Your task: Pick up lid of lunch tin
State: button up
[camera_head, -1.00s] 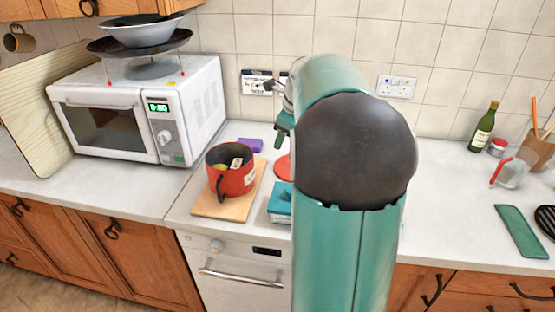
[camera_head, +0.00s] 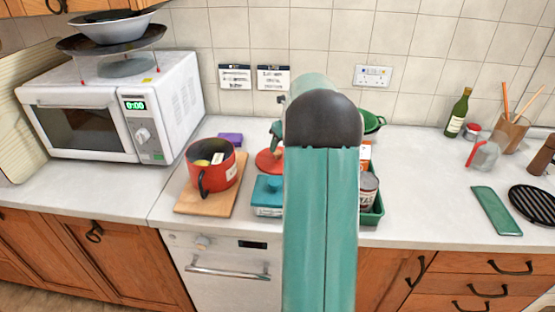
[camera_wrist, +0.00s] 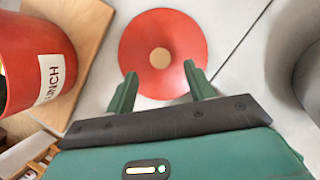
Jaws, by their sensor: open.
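The lid of the lunch tin is a red disc with a tan round knob. It lies flat on the counter in the head view (camera_head: 266,163), partly hidden by my arm, and shows in the wrist view (camera_wrist: 165,28). The lunch tin (camera_head: 222,178) is a red pot with a dark handle, open on top with items inside. It stands on a wooden board left of the lid; its "LUNCH" label shows in the wrist view (camera_wrist: 30,60). My gripper (camera_wrist: 160,73) is open and empty, its fingers over the lid's near part, one on each side of the knob's line.
A teal lidded box (camera_head: 268,193) stands on the counter just in front of the lid. A purple block (camera_head: 230,139) lies behind the tin. A green crate (camera_head: 374,214) with a can stands right of my arm. The microwave (camera_head: 110,110) is at the left.

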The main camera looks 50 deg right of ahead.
aim_at(278, 152)
jog(key=x, duration=0.5)
jog(key=shift+c, duration=0.2)
jog(key=c, duration=1)
jog(key=shift+r, duration=0.1)
